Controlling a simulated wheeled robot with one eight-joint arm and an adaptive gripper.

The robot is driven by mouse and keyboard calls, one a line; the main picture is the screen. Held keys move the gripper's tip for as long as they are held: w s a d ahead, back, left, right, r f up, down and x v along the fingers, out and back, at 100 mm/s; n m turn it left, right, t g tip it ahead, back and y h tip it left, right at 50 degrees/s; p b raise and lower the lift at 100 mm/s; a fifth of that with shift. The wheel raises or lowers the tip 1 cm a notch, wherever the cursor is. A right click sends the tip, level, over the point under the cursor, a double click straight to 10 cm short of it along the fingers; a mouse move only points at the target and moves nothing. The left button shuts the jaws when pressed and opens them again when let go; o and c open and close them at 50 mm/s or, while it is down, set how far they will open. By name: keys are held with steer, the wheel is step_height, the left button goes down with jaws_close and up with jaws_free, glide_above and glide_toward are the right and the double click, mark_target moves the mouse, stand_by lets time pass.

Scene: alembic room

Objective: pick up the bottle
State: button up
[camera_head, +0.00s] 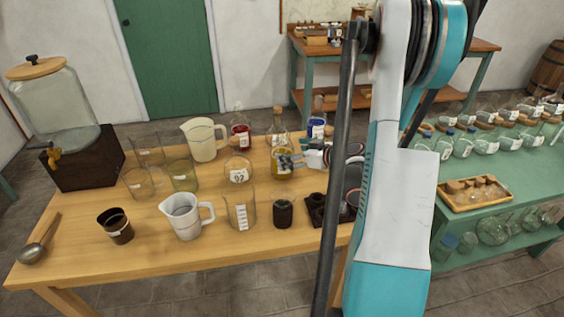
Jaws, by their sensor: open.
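A clear corked bottle (279,136) with yellow liquid and a label stands upright toward the back of the wooden table (92,252). My gripper (281,161) reaches in from the right at this bottle and covers part of it. Its fingers look apart, and I cannot tell whether they touch the glass. Two other bottles stand near: one with red liquid (241,136) to the left and one with blue liquid (317,127) to the right. My arm hides much of the table's right end.
A cream jug (203,140), a round labelled flask (238,171), a measuring beaker (240,211), a white jug (184,217) and a dark jar (283,213) crowd the table near the bottles. A glass dispenser (56,105) stands at left. The front left tabletop is mostly clear.

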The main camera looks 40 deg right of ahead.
steer(key=b+x, duration=0.1)
steer(key=x, duration=0.1)
steer(key=b+x, duration=0.1)
steer(key=x, duration=0.2)
steer(key=shift+w+f, duration=0.2)
steer(key=shift+f, duration=0.15)
steer(key=shift+d+r, duration=0.1)
steer(key=c, duration=1.8)
steer(key=shift+r, duration=0.2)
steer(key=shift+r+p, duration=3.55)
steer(key=shift+r, duration=6.15)
